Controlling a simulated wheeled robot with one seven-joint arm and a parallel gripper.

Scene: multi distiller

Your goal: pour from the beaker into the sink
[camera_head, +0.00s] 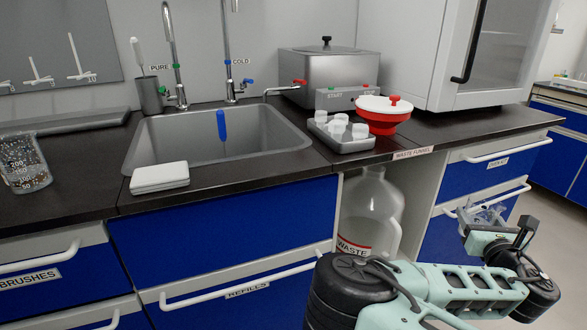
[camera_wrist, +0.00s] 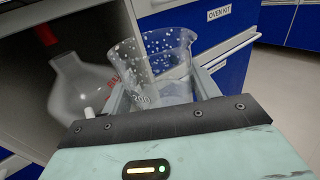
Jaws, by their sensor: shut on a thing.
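My gripper (camera_head: 484,220) is at the lower right in the head view, in front of the blue cabinets and below the counter edge. It is shut on a clear glass beaker (camera_wrist: 158,56) with white specks. In the wrist view the beaker sits between the two fingers, with its open rim showing. I cannot tell for sure whether it holds liquid. The sink (camera_head: 190,155) is a grey basin set in the dark counter, left of centre in the head view, well to the left of my gripper. A blue-handled item (camera_head: 221,125) stands in it.
Another beaker (camera_head: 24,162) stands far left. A tray of white caps (camera_head: 341,134), a red waste funnel (camera_head: 382,115) and a steel bath (camera_head: 318,68) are right of the sink. A waste jug (camera_head: 368,210) stands below.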

